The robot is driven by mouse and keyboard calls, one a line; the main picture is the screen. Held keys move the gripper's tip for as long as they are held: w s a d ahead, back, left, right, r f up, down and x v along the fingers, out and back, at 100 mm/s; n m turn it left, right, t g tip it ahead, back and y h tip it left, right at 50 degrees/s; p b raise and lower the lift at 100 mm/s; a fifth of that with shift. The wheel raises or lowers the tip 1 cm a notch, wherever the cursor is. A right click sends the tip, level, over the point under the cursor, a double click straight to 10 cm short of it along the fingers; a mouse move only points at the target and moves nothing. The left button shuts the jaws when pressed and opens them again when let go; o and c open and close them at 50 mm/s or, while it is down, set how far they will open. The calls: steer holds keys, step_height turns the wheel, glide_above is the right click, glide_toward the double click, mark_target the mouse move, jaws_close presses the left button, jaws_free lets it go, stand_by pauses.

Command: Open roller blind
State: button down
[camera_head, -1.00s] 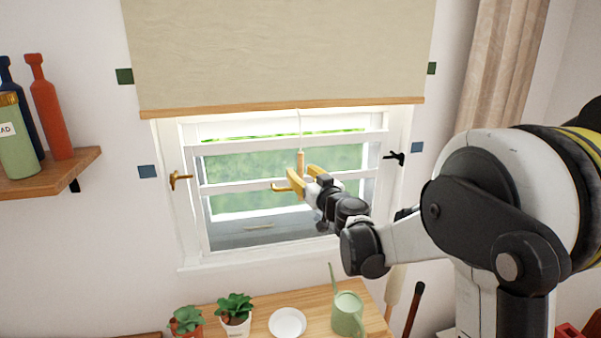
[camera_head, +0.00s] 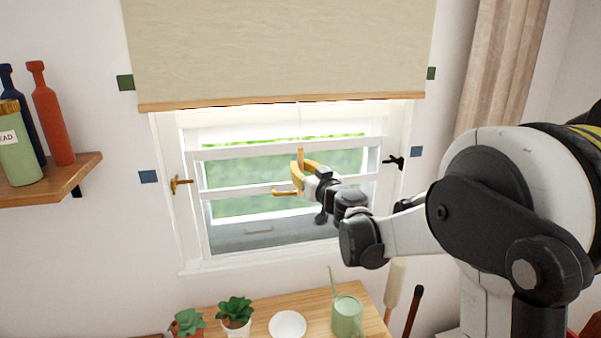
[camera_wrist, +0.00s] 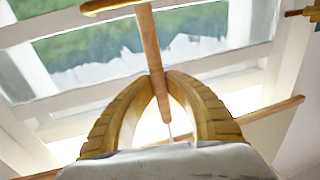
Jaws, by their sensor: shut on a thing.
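The beige roller blind (camera_head: 280,50) hangs over the top of the window, with a wooden bar (camera_head: 230,104) along its lower edge. A thin cord runs down from the bar to a slim wooden pull. My gripper (camera_head: 299,168), with yellow-orange fingers, is in front of the window below the blind. In the wrist view, the two curved fingers (camera_wrist: 160,80) close around the wooden pull (camera_wrist: 149,42). The pull sticks out past the fingertips, and the cord shows between the fingers. The blind's bar (camera_wrist: 275,115) also crosses the lower part of that view.
The white window (camera_head: 193,230) has a brass handle (camera_head: 180,183) at left and a dark one (camera_head: 394,161) at right. Below, a wooden table (camera_head: 318,308) carries plants, a white plate (camera_head: 287,325) and a green watering can (camera_head: 346,316). A bottle shelf (camera_head: 75,178) is at left.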

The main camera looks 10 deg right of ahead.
step_height(320, 180, up, 34)
steer(key=p, duration=1.6)
steer(key=shift+r, duration=0.15)
steer(key=c, duration=1.4)
jaws_free()
steer(key=shift+s, duration=0.1)
steer(key=s, duration=0.4)
steer(key=s+d, duration=0.1)
steer(key=s, duration=0.3)
steer(key=s+d, duration=0.1)
steer(key=s, duration=0.2)
steer(key=shift+s+d, duration=0.2)
steer(key=shift+s, duration=0.2)
